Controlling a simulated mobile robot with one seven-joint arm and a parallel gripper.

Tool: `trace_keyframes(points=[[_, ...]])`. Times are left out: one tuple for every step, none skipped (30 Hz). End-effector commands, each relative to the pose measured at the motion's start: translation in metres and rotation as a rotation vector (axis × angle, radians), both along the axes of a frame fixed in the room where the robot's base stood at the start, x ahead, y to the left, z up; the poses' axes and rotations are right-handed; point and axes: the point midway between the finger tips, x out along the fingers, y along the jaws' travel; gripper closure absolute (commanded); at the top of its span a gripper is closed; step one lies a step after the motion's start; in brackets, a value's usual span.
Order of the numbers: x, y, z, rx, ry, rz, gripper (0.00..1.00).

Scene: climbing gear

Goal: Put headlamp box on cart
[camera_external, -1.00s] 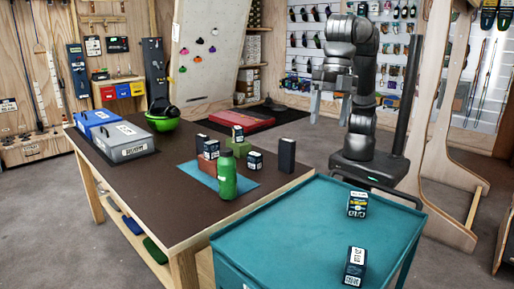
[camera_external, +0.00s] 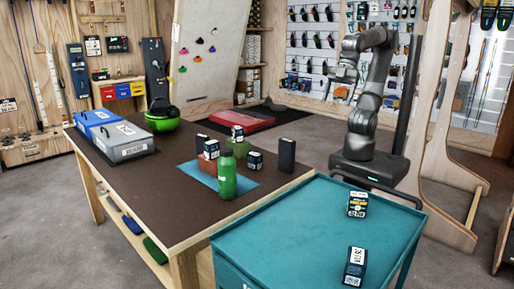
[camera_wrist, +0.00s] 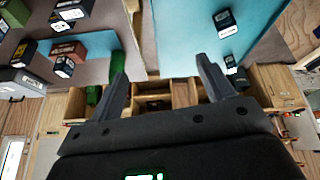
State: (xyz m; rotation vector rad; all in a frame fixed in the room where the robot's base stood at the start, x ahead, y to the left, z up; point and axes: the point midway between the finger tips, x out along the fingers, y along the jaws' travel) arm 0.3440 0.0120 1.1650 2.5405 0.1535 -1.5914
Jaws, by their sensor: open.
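Several small dark boxes with white labels are in view; I cannot read which is the headlamp box. On the table, one (camera_external: 237,133) sits on a green block, one (camera_external: 211,149) on a red block, and one (camera_external: 255,161) lower on the blue mat. The teal cart (camera_external: 290,225) in front holds two labelled boxes, one farther back (camera_external: 357,204) and one near its front (camera_external: 355,266). Both also show in the wrist view, the upper (camera_wrist: 225,20) and the lower (camera_wrist: 233,70). My gripper (camera_wrist: 165,88) is open and empty, high above and apart from everything.
A green bottle (camera_external: 227,175) stands on the blue mat's near side. A plain dark box (camera_external: 286,154) is at the table's right edge. Cases (camera_external: 122,140) and a green helmet (camera_external: 163,120) are at the left. The cart's middle and left are clear.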

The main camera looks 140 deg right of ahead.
Motion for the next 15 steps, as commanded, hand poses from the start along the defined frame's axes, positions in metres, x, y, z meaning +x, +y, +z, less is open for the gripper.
trace_keyframes(points=[[-0.015,-0.004,-0.010,0.015,-0.011,-0.037,0.26],[-0.022,-0.006,-0.015,0.023,-0.016,-0.058,0.26],[-0.030,-0.007,-0.022,0.034,-0.023,-0.083,0.26],[-0.036,-0.008,-0.027,0.041,-0.026,-0.099,0.26],[-0.040,-0.009,-0.031,0.047,-0.029,-0.113,0.26],[-0.045,-0.010,-0.035,0.054,-0.034,-0.129,0.26],[-0.048,-0.011,-0.038,0.059,-0.036,-0.139,0.26],[-0.050,-0.011,-0.040,0.062,-0.038,-0.146,0.26],[-0.053,-0.012,-0.042,0.064,-0.040,-0.154,0.26],[-0.054,-0.012,-0.044,0.067,-0.041,-0.158,0.26],[-0.054,-0.012,-0.045,0.068,-0.041,-0.161,0.26],[-0.055,-0.012,-0.045,0.069,-0.041,-0.163,0.26],[-0.055,-0.012,-0.045,0.069,-0.040,-0.163,0.26],[-0.055,-0.012,-0.045,0.069,-0.040,-0.163,0.26],[-0.055,-0.012,-0.045,0.068,-0.040,-0.162,0.26]])
